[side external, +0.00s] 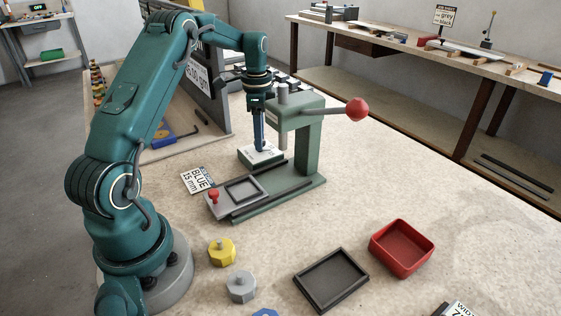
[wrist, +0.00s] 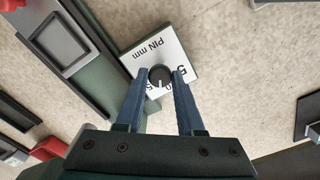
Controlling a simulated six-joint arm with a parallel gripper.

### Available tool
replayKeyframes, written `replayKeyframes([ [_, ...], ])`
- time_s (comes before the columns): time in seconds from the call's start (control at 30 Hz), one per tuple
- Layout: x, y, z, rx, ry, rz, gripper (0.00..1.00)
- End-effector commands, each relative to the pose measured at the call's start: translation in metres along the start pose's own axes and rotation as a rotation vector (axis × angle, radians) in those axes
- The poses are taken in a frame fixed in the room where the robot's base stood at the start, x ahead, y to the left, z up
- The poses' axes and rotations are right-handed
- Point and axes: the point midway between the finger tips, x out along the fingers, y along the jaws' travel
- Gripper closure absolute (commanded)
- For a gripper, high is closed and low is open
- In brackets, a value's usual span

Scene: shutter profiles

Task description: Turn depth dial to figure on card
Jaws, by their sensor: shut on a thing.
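The depth dial is a black round knob (wrist: 160,75) on a white plate (wrist: 146,54) marked "PIN mm". My gripper (wrist: 162,72) points down with its blue fingers on either side of the knob and is shut on it. A white mark on the knob points toward the bottom of the wrist view. A 5 shows right of the knob; the other figures are partly hidden by the fingers. In the side view my gripper (side external: 260,147) is over the white-topped dial block (side external: 262,157), and the knob is hidden. A card (side external: 198,180) reads "BLUE 15 mm".
A green press (side external: 309,140) with a red-ended lever (side external: 357,109) stands right beside my gripper. A slide with a red knob (side external: 213,195) lies in front. A yellow piece (side external: 222,251), a grey piece (side external: 240,286), a dark tray (side external: 309,302) and a red bin (side external: 402,272) are nearer.

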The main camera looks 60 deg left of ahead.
Motion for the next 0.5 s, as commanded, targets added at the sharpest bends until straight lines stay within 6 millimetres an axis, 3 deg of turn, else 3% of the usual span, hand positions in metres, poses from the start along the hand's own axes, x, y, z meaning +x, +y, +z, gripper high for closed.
replayKeyframes([
  [0.5,-0.0003,0.0002,-0.0006,0.422,0.002,0.0,1.0],
])
